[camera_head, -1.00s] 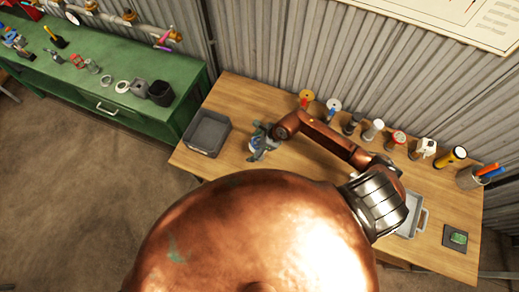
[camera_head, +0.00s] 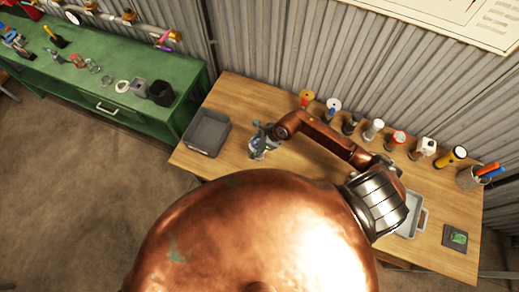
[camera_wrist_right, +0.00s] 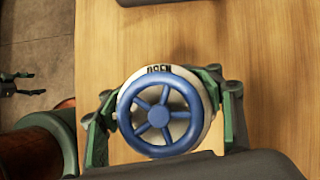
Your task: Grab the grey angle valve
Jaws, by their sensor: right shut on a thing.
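The grey angle valve (camera_wrist_right: 199,85) is in the middle of the right wrist view. Its blue spoked handwheel (camera_wrist_right: 159,115) faces the camera, with a pale, lettered rim behind it. My right gripper (camera_wrist_right: 161,110) has its green fingers on both sides of the valve and is shut on it. In the head view my right gripper (camera_head: 262,142) is at the valve, over the left part of the wooden table; the valve is small there and partly covered. My left gripper (camera_wrist_right: 22,84) shows at the left edge of the right wrist view, its fingers apart and empty.
A grey bin (camera_head: 207,132) stands just left of the valve on the wooden table (camera_head: 240,95). A light tray (camera_head: 421,218) is at the right, partly hidden. A green bench (camera_head: 150,125) stands at the left.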

